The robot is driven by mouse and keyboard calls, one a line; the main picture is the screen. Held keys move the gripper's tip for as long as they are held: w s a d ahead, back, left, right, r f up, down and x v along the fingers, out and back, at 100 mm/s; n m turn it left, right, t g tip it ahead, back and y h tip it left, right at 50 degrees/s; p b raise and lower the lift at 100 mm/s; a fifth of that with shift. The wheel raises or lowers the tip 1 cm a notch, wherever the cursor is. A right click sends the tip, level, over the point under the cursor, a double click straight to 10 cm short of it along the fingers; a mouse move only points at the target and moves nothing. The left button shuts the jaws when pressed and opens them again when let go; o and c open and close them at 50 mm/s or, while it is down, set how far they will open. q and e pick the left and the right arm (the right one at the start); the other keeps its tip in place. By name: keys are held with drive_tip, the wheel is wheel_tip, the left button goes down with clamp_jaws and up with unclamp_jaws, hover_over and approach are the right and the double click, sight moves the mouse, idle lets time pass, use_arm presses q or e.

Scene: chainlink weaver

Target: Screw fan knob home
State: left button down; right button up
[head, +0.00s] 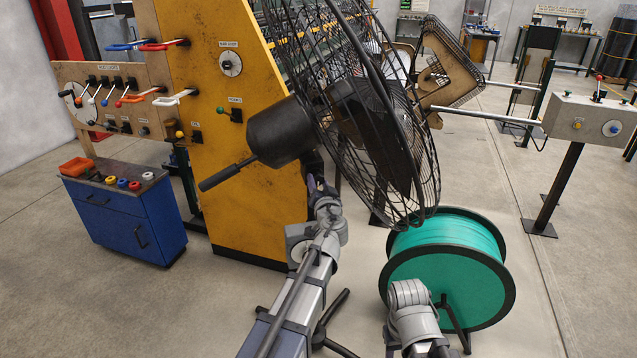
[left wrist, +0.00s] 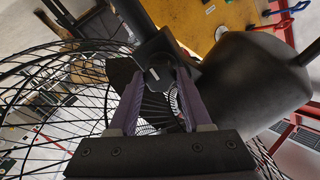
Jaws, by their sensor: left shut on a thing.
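The black pedestal fan shows in the head view as a wire cage (head: 425,150) with a dark motor housing (head: 280,132) and a handle-like rod. My left gripper (head: 318,184) is below the housing, close to the fan's neck; its jaws are partly hidden there. In the left wrist view the two purple fingers of my left gripper (left wrist: 160,76) are shut on a small black knob (left wrist: 158,70) beside the fan's neck. The motor housing (left wrist: 250,80) is to the right of the fingers. How far the knob is screwed in cannot be told. My right gripper is out of view.
A yellow machine panel (head: 225,190) stands behind the fan at left, with a blue cabinet (head: 130,215) beside it. A green cable reel (head: 440,265) stands right of my left arm. A grey control box (head: 585,122) stands on a post at right. The floor between them is clear.

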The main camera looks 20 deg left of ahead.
use_arm(q)
drive_tip(key=m, duration=0.4)
drive_tip(key=shift+p, duration=0.3)
drive_tip(key=m+g, duration=0.1)
drive_tip(key=m, duration=0.3)
drive_tip(key=shift+d+m+y, duration=0.1)
drive_tip(key=shift+m+y, duration=0.2)
drive_tip(key=shift+y, duration=0.1)
drive_tip(key=m, duration=0.7)
drive_tip(key=shift+y, duration=0.4)
drive_tip(key=m, duration=0.3)
drive_tip(key=m+y, duration=0.1)
drive_tip(key=m, duration=0.2)
drive_tip(key=shift+d+f+g+b, duration=0.1)
drive_tip(key=shift+d+g+b, duration=0.05)
drive_tip(key=shift+g+b, duration=0.2)
drive_tip(key=shift+m+b, duration=0.5)
drive_tip(key=shift+m, duration=2.1)
drive_tip(key=shift+c, duration=1.7)
unclamp_jaws()
